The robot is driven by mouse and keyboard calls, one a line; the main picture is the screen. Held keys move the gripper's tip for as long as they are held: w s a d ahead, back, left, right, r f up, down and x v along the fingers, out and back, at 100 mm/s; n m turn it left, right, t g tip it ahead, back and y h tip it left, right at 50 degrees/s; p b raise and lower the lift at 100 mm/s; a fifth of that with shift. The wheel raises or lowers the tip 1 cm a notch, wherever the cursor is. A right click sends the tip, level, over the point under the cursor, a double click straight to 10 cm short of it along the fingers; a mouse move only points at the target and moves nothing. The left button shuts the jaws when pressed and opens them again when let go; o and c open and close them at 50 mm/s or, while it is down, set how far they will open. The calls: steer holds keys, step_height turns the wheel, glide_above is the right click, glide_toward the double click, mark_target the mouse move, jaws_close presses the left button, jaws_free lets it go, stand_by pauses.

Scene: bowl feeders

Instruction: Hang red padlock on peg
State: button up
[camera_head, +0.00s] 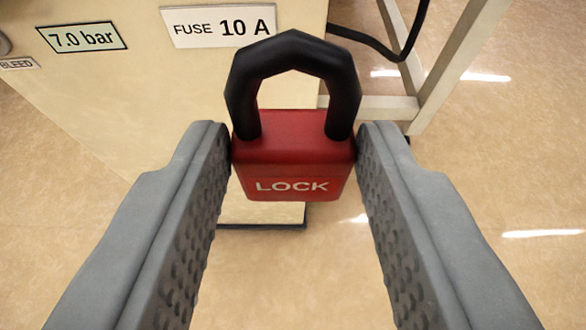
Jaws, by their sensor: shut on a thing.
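The red padlock (292,160) is in the middle of the head camera view, with white LOCK lettering on its body. Its thick black shackle (294,50) arches up above the body and looks closed. My gripper (293,165) is shut on the padlock body, one grey finger touching each side. The padlock is held upright, in front of a cream cabinet. No peg shows in this view.
The cream cabinet (130,110) carries labels reading 7.0 bar (82,37), FUSE 10 A (219,26) and BLEED (18,64). A pale frame leg (455,60) and a black cable (385,48) are at upper right. Bare tan floor (510,180) lies at right.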

steer(key=shift+w, duration=2.45)
steer(key=w, duration=0.6)
steer(key=shift+w, duration=0.25)
stand_by(3.2)
steer(key=shift+f, duration=0.25)
stand_by(1.1)
